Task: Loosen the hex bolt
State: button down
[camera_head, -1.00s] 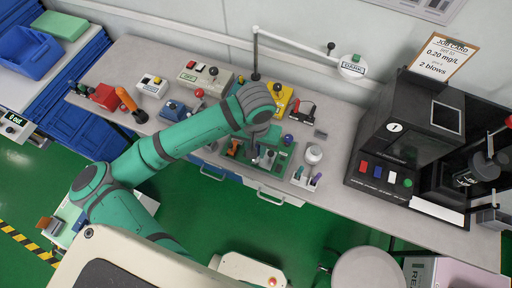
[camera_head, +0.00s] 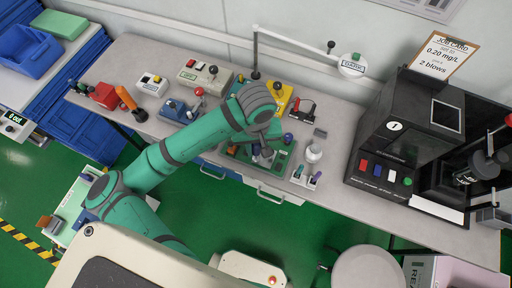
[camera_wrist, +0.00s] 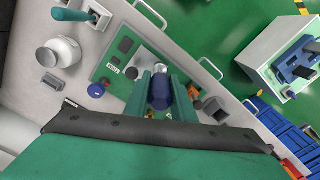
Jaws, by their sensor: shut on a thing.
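A green fixture board (camera_head: 283,163) lies on the bench near its front edge. In the wrist view the same board (camera_wrist: 112,85) carries a dark block, a blue knob and a small red-brown part. My gripper (camera_head: 264,152) is over the board. In the wrist view my gripper (camera_wrist: 160,88) has its two green fingers either side of a dark blue cylindrical piece (camera_wrist: 160,92) with a pale metallic end, and is shut on it. I cannot make out a hex head; the bolt may be hidden under the blue piece or the fingers.
A white round-topped device (camera_head: 314,154) and a small holder (camera_head: 306,178) stand just right of the board. A red-knobbed lever unit (camera_head: 176,109) and a yellow unit (camera_head: 281,96) are close to my arm. A black machine (camera_head: 395,150) stands at the right.

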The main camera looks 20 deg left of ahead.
jog(key=shift+n, duration=0.8)
jog(key=n, duration=0.3)
jog(key=shift+n, duration=1.5)
jog(key=shift+w, duration=0.1)
jog(key=shift+n, duration=1.2)
jog(key=n, duration=0.3)
jog(key=shift+n, duration=0.3)
